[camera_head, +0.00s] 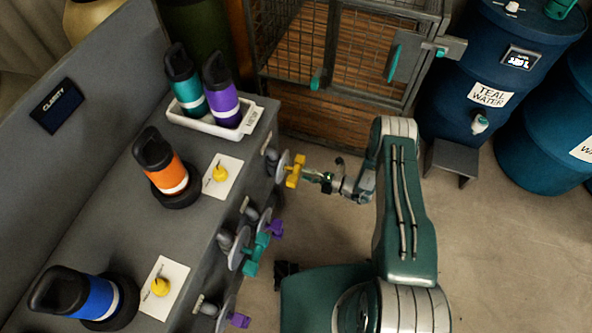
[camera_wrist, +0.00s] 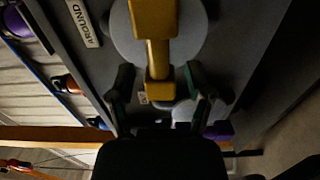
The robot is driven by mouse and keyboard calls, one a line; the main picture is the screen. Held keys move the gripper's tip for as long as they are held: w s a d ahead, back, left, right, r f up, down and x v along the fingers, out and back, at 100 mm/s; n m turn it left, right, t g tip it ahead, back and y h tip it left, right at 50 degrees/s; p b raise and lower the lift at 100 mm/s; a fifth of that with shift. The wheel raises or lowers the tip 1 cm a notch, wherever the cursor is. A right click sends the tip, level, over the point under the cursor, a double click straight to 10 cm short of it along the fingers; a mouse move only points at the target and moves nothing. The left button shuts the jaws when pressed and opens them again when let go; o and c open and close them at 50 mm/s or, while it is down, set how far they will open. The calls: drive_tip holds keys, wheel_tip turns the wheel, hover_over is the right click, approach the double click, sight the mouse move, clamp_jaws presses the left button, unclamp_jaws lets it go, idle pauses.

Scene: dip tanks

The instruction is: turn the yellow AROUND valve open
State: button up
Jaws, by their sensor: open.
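The yellow valve (camera_head: 295,170) sits on the front face of the grey bench, on a round grey disc. Its yellow handle (camera_wrist: 155,45) fills the top middle of the wrist view. My gripper (camera_head: 314,178) is just right of the valve in the head view. In the wrist view my gripper (camera_wrist: 160,84) is open, with the handle's near end between its two dark fingers. I see gaps on both sides; whether a finger touches it is unclear.
Bottles stand on the bench top. A wire cage (camera_head: 300,45) and blue drums (camera_head: 470,95) stand behind.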

sight(296, 171)
drive_tip(key=shift+x, duration=2)
clamp_jaws()
drive_tip(key=shift+d, duration=0.1)
